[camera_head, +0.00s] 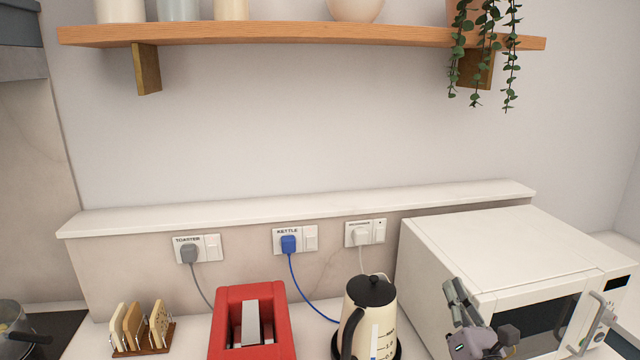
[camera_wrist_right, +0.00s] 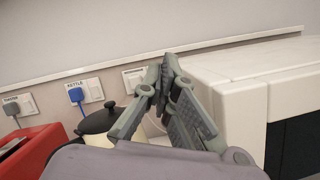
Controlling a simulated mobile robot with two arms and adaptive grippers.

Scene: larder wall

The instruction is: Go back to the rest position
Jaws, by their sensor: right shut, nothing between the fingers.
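My right gripper (camera_head: 455,292) is at the lower right of the head view, in front of the white microwave (camera_head: 500,245) and to the right of the cream kettle (camera_head: 372,310). Its fingers are shut with nothing between them. In the right wrist view the gripper (camera_wrist_right: 168,62) points up toward the wall, its fingertips together, between the kettle's black lid (camera_wrist_right: 98,120) and the microwave (camera_wrist_right: 235,85). The fingers partly hide the kettle and a socket there. My left gripper is not in view.
A red toaster (camera_head: 226,318) and a toast rack (camera_head: 145,350) with bread slices stand left of the kettle. Plugs sit in the toaster (camera_head: 188,252), kettle (camera_head: 289,243) and third (camera_head: 361,237) sockets. A wooden shelf (camera_head: 300,33) with jars and a trailing plant (camera_head: 485,50) hangs above clear wall.

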